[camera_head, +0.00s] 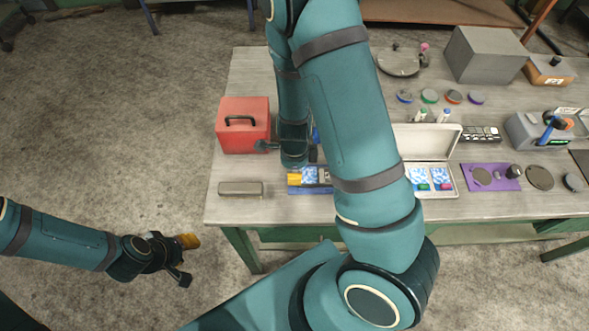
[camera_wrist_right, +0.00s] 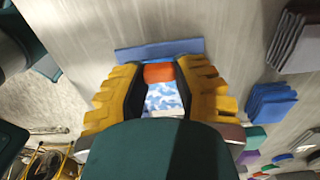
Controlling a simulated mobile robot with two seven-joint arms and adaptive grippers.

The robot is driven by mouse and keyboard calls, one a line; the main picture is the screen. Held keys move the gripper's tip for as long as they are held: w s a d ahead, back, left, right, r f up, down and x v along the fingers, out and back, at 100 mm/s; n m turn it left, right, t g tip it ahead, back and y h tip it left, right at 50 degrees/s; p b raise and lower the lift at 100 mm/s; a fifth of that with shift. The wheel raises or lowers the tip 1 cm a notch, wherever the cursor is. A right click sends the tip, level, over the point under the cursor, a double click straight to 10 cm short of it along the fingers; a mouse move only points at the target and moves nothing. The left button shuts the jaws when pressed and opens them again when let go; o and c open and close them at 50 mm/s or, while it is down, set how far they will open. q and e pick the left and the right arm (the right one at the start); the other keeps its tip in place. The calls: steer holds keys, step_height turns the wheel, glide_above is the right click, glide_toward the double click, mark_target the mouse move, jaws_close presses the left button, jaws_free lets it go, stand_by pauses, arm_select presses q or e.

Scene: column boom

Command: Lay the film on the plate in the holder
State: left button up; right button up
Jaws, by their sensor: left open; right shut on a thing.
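My right gripper (camera_head: 309,179) is low over the table's near left part, with the arm reaching across the view. It is shut on a film (camera_wrist_right: 163,98) with a blue and white pattern and an orange tab, seen between the yellow fingers in the right wrist view. The film also shows in the head view (camera_head: 310,174). A flat blue holder (camera_head: 312,190) lies at the gripper; its edge shows beyond the fingertips in the wrist view (camera_wrist_right: 158,50). I cannot make out the plate or whether film and holder touch. My left gripper (camera_head: 190,260) is open and empty over the floor.
A red box (camera_head: 243,124) and a grey bar (camera_head: 240,188) stand left of the holder. An open white case (camera_head: 426,140) with more films lies right, partly behind my arm. Beyond it is a purple mat (camera_head: 510,184).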

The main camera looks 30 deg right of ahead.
steer(key=o, duration=1.5)
steer(key=shift+r+p, duration=3.55)
steer(key=shift+p, duration=0.1)
steer(key=shift+f, duration=0.1)
